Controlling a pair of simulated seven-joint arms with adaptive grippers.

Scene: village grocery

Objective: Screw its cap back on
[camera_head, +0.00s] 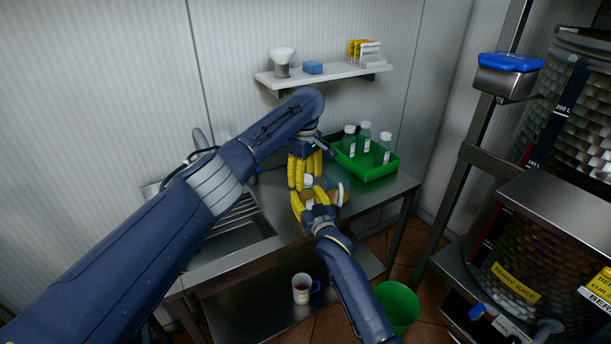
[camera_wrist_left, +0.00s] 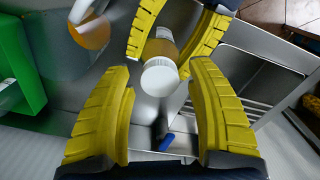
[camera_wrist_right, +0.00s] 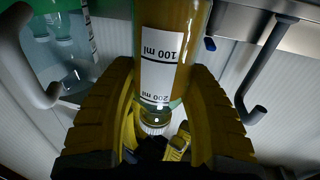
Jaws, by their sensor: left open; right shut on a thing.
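My right gripper (camera_head: 311,199) is shut on a clear bottle of amber liquid (camera_wrist_right: 168,45) with a white label marked 100 ml and 200 ml. The bottle stands roughly upright above the counter. A white cap (camera_wrist_left: 160,77) is at the bottle's mouth, and its ridged side shows in the right wrist view (camera_wrist_right: 153,129). I cannot tell how tightly it sits. My left gripper (camera_wrist_left: 161,70) is open, pointing down from above, with its fingers on either side of the cap and apart from it. In the head view, the grippers hide most of the bottle.
A jug with orange liquid (camera_wrist_left: 92,35) stands close beside the bottle. A green tray (camera_head: 372,170) with several white-capped bottles is at the counter's right. The sink (camera_head: 235,245) is on the left.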

